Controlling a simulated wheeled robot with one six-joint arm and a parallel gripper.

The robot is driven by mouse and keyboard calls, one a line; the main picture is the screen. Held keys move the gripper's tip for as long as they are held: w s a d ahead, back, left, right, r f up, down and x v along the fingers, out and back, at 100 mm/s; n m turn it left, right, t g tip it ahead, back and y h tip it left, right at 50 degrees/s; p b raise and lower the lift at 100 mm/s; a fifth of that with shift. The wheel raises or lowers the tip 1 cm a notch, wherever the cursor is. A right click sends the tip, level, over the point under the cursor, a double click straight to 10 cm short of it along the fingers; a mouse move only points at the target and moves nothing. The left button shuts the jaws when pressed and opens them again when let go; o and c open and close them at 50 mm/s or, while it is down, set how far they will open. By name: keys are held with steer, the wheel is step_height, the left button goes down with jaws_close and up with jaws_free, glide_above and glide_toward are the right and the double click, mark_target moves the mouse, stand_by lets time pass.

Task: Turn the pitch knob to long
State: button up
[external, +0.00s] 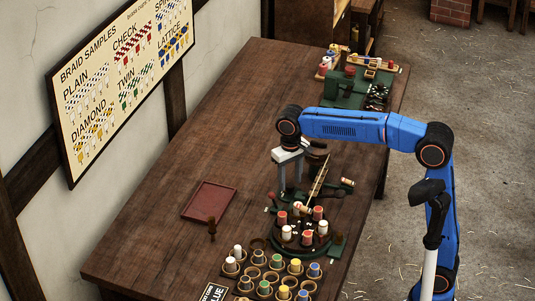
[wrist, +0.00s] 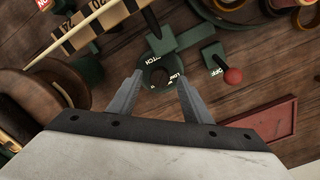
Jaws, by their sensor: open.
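The pitch knob (wrist: 159,76) shows in the wrist view as a small dark round part on a green dial plate. White lettering around it reads PITCH and LONG, partly legible; I cannot tell where the knob points. My gripper (wrist: 158,82) is open, with one fingertip on each side of the dial and nothing held. I cannot tell whether the fingers touch the knob. In the external view my gripper (external: 290,184) points down over the table behind the braiding machine (external: 304,236). The knob cannot be made out there.
A red-ball lever (wrist: 233,76) marked OFF stands right of the dial in the wrist view. A dark wooden spool (wrist: 45,92) and a numbered scale (wrist: 95,32) lie left. A red tray (external: 209,201) and bobbins in cups (external: 276,278) share the table. The table's left middle is clear.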

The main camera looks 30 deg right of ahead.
steer(key=shift+f, duration=0.65)
steer(key=c, duration=1.1)
steer(key=shift+o, duration=0.2)
steer(key=n, duration=0.4)
steer(key=shift+n, duration=2.4)
